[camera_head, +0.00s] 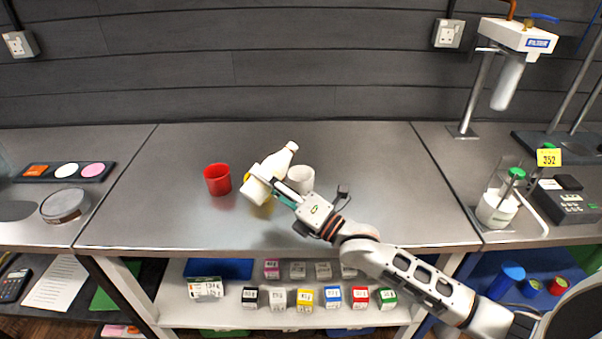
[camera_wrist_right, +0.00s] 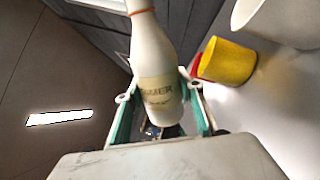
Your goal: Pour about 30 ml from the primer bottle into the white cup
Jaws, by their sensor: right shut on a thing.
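The primer bottle (camera_head: 281,159) is white with a printed label and is tilted, its neck to the upper right in the head view. My right gripper (camera_head: 272,186) is shut on it; the wrist view shows the bottle (camera_wrist_right: 158,90) between the green-edged fingers (camera_wrist_right: 158,105). The white cup (camera_head: 302,179) stands upright on the bench, just right of the bottle and partly behind the gripper. A white rim at the upper right of the wrist view seems to be this cup (camera_wrist_right: 285,22). Its inside is not clear. My left gripper is not in view.
A red cup (camera_head: 217,179) stands to the left. A yellow cup (camera_wrist_right: 228,63) is close beside the bottle, mostly hidden in the head view. The bench (camera_head: 370,190) is otherwise clear. A filter stand (camera_head: 482,90) is at right; small boxes (camera_head: 305,299) fill the shelf below.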

